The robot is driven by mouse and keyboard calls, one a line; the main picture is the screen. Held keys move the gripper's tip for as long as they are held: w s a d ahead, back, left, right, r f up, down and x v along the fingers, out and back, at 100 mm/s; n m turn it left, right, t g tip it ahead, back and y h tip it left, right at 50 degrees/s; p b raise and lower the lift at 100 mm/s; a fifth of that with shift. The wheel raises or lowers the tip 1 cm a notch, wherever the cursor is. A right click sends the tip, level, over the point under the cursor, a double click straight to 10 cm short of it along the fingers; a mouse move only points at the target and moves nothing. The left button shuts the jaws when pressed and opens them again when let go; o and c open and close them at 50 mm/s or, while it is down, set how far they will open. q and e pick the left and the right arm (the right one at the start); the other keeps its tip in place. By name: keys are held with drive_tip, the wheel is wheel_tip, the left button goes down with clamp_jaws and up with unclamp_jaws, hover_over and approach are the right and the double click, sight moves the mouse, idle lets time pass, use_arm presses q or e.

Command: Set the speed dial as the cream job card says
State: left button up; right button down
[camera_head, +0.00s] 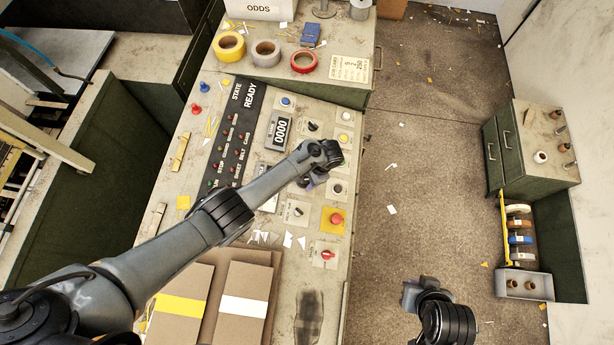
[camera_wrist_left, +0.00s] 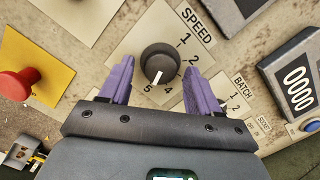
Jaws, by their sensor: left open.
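The speed dial is a round black knob (camera_wrist_left: 159,62) with a white pointer, beside a SPEED scale in the left wrist view. The pointer is aimed downward between 4 and 5, closer to 5. My left gripper (camera_wrist_left: 158,85) is open, its two purple fingers on either side of the knob with gaps showing. I cannot tell its height above the panel. In the head view the left gripper (camera_head: 314,181) covers the dial. The cream job card (camera_head: 349,69) lies on the cabinet top; most of its print is too small to read. My right gripper (camera_head: 409,294) hangs over the floor, its fingers unclear.
A red mushroom button (camera_head: 336,218) on a yellow plate is close to the dial. A red rotary switch (camera_head: 327,254), a black state board (camera_head: 236,135) and a counter display (camera_head: 281,131) share the panel. Tape rolls (camera_head: 304,62) lie beyond. The floor (camera_head: 420,190) at right is mostly clear.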

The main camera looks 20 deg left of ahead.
use_arm(q)
drive_tip(key=shift+r, duration=0.1)
drive_tip(key=p+v, duration=0.2)
drive_tip(key=v, duration=0.8)
drive_tip(key=shift+d+r, duration=0.15)
drive_tip(key=shift+r, duration=0.15)
drive_tip(key=shift+s, duration=0.1)
drive_tip(key=s+a+r+n+t+h+p, duration=0.1)
drive_tip(key=s+r+h+p, duration=0.15)
drive_tip(key=s, duration=0.25)
drive_tip(key=s+a+r+n+t+h+p, duration=0.1)
drive_tip(key=s+n+p, duration=0.15)
drive_tip(key=s, duration=0.25)
drive_tip(key=s+a+r+n+t+p, duration=0.1)
drive_tip(key=s+a+r+p, duration=0.1)
drive_tip(key=s+a+r, duration=0.2)
drive_tip(key=s+a+r+n+t+p, duration=0.2)
drive_tip(key=s+a+r, duration=0.3)
drive_tip(key=s+r, duration=0.6)
wheel_tip(320, 180, up, 4)
drive_tip(key=shift+f+p, duration=0.2)
drive_tip(key=shift+p, duration=0.15)
